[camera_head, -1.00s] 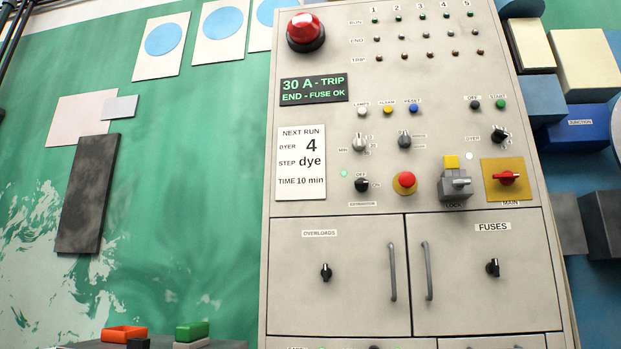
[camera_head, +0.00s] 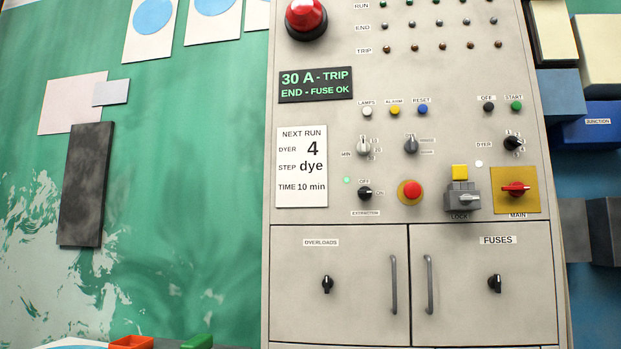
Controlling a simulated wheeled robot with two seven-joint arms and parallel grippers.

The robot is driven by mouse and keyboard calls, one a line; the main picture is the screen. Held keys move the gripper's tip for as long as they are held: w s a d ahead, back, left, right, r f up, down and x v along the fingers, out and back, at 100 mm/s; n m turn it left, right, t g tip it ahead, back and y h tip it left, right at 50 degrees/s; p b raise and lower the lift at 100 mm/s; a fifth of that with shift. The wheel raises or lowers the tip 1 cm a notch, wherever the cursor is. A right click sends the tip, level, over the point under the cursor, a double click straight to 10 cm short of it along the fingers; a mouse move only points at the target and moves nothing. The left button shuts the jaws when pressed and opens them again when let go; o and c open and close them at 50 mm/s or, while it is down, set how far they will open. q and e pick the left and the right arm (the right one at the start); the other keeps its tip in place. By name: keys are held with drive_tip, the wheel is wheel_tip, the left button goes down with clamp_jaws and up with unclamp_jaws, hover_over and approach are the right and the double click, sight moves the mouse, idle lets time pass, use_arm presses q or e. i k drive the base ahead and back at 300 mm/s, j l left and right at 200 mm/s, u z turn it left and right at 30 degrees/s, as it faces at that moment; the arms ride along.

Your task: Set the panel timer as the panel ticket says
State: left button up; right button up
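The panel ticket (camera_head: 302,168) is a white card on the left of the grey panel. It reads NEXT RUN, DYER 4, STEP dye, TIME 10 min. The timer knob (camera_head: 364,147), pale grey with a MIN label, sits just right of the ticket; its scale numbers are too small to read. A darker grey selector knob (camera_head: 411,145) is to its right, and a black DYER knob (camera_head: 513,144) is further right. Neither of my grippers is in view.
A display (camera_head: 316,84) reads 30 A - TRIP, END - FUSE OK. A red emergency button (camera_head: 411,192), a LOCK block (camera_head: 463,198) and a red MAIN switch (camera_head: 516,189) are lower down. The OVERLOADS door (camera_head: 339,300) and FUSES door (camera_head: 480,315) are shut. Nothing blocks the panel face.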

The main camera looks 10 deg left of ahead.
sight(363, 147)
drive_tip(key=i, duration=1.45)
